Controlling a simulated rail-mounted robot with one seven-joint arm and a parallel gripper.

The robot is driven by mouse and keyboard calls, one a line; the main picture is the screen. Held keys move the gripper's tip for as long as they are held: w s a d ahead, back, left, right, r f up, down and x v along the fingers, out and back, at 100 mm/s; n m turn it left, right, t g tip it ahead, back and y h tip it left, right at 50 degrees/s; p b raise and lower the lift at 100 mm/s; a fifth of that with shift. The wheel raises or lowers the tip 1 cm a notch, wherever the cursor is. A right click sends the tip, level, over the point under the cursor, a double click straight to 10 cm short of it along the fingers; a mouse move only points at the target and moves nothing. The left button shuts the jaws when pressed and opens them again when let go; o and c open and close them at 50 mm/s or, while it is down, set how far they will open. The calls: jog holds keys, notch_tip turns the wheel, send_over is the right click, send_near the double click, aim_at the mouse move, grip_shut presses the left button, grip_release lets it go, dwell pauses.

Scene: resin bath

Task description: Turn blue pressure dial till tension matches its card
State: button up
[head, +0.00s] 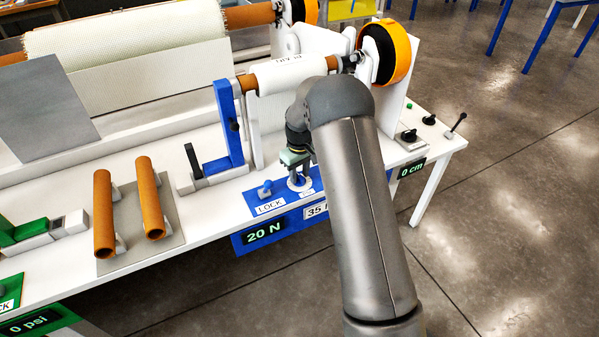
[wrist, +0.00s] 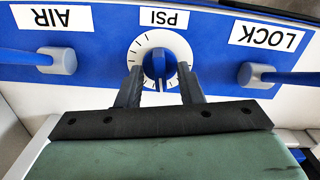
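The blue pressure dial (wrist: 158,63) has a white, ticked disc and sits under a PSI label in the wrist view. In the head view its disc (head: 299,182) shows on the blue panel, partly hidden by my gripper (head: 297,172). In the wrist view my gripper (wrist: 160,72) is open, its fingers on either side of the blue knob with a gap to it on both sides.
In the wrist view an AIR lever (wrist: 60,61) and a LOCK lever (wrist: 256,75) flank the dial closely. A blue upright bracket (head: 228,125) stands behind the panel. Orange tubes (head: 150,200) lie on a plate to the left. A 0 cm display (head: 412,168) is at right.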

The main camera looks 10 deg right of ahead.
grip_shut()
jog(key=m+b, duration=0.2)
jog(key=m, duration=0.3)
jog(key=shift+m+b, duration=0.3)
jog(key=m+b, duration=0.1)
jog(key=m, duration=0.4)
jog(key=shift+m, duration=0.4)
dwell(0.5)
grip_release()
